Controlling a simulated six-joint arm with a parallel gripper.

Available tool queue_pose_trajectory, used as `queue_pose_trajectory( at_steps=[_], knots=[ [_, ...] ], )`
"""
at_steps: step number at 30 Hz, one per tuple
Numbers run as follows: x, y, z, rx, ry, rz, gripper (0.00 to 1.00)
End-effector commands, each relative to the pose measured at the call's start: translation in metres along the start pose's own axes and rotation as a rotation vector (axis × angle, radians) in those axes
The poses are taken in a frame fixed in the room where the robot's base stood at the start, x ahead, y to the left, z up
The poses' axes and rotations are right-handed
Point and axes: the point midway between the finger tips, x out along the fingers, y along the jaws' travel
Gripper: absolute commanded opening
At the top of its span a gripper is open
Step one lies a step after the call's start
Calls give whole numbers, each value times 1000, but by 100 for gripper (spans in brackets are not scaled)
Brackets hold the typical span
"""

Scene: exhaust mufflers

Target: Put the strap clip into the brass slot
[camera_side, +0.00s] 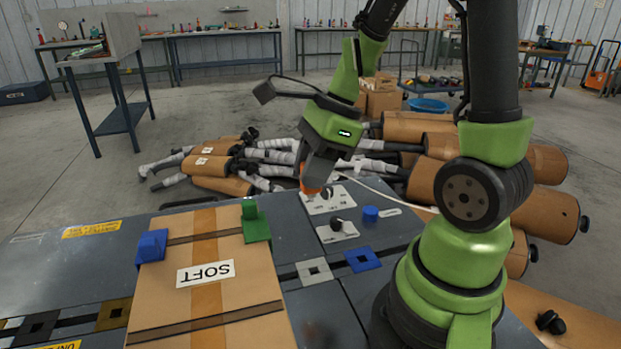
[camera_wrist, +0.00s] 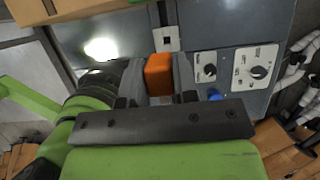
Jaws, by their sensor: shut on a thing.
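My gripper (camera_side: 314,183) is shut on an orange strap clip (camera_wrist: 159,74), held above the grey bench. The clip also shows as a small orange patch below the fingers in the side view (camera_side: 309,189). In the wrist view it sits between the two dark fingers. The brass slot (camera_side: 113,314) is a square plate with a dark opening, at the lower left of the side view, left of the cardboard box. My gripper is far to the right of it. The brass slot is not seen in the wrist view.
A cardboard box (camera_side: 205,300) marked SOFT lies between, with a blue clip (camera_side: 152,246) and a green clip (camera_side: 256,222) at its strap. A black slot (camera_side: 38,328), white slot (camera_side: 314,271) and blue slot (camera_side: 362,259) line the bench. Mufflers (camera_side: 215,165) are piled behind.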

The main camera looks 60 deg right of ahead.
Motion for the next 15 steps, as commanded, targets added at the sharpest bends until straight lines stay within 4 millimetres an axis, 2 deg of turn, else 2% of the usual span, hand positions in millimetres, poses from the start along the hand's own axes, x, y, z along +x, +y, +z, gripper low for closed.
queue_pose_trajectory(
  at_steps=[15],
  knots=[
    [30,0,70,-8,0,4,6]
  ],
)
